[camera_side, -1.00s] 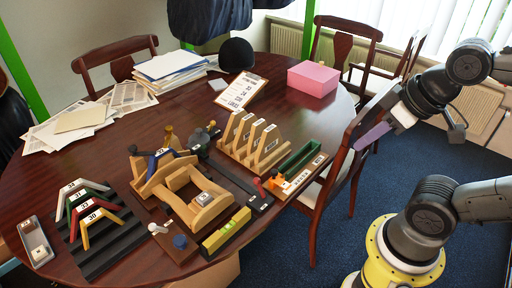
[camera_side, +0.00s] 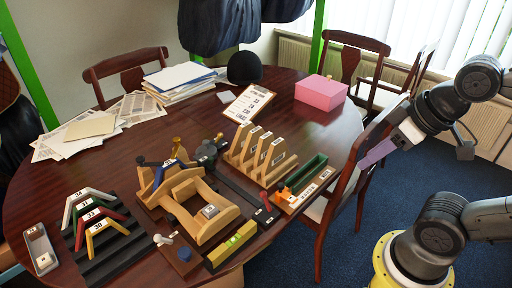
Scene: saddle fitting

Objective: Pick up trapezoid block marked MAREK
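Several trapezoid blocks with number labels stand on a black stepped rack at the left: a white block (camera_side: 84,197), a red and green one behind the front, and a yellow block (camera_side: 92,235) in front. A blue block (camera_side: 166,172) sits on the wooden saddle fixture (camera_side: 217,229). I cannot read the name MAREK on any of them. My gripper (camera_side: 378,152) is at the right, above the floor by a chair, far from the blocks. A mauve flat part shows at its end; whether it is a finger or a held thing, and whether the jaws are open, is unclear.
A wooden rack (camera_side: 268,165) with upright slabs and a green channel (camera_side: 307,173) stand right of the fixture. A grey tray (camera_side: 33,240) lies far left. Clipboard (camera_side: 249,103), papers (camera_side: 88,127) and pink box (camera_side: 321,91) lie behind. The table's middle left is clear.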

